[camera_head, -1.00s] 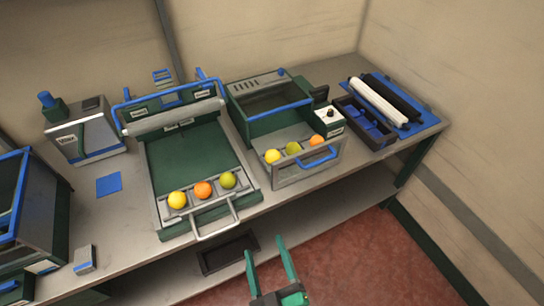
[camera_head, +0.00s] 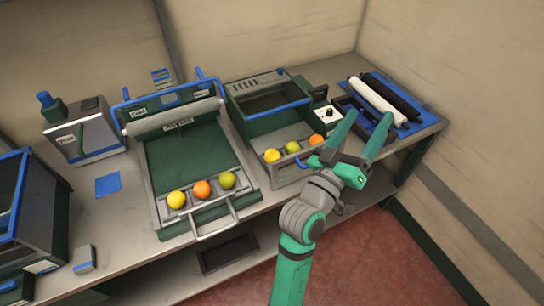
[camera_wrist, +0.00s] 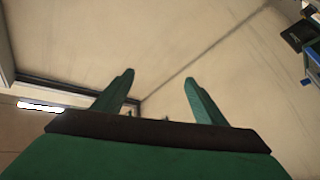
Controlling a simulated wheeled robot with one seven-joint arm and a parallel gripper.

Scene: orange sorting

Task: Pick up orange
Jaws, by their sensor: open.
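In the head view, one orange (camera_head: 202,189) sits in the front row of the left machine, between a yellow fruit (camera_head: 177,200) and a green fruit (camera_head: 228,180).
The left machine (camera_head: 160,205) has a front handle (camera_head: 215,222). The right machine (camera_head: 290,172) stands beside it, its handle partly hidden by my gripper. A blue mat (camera_head: 425,116) with black and white rollers lies at the bench's right end. Walls close off the back and right.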

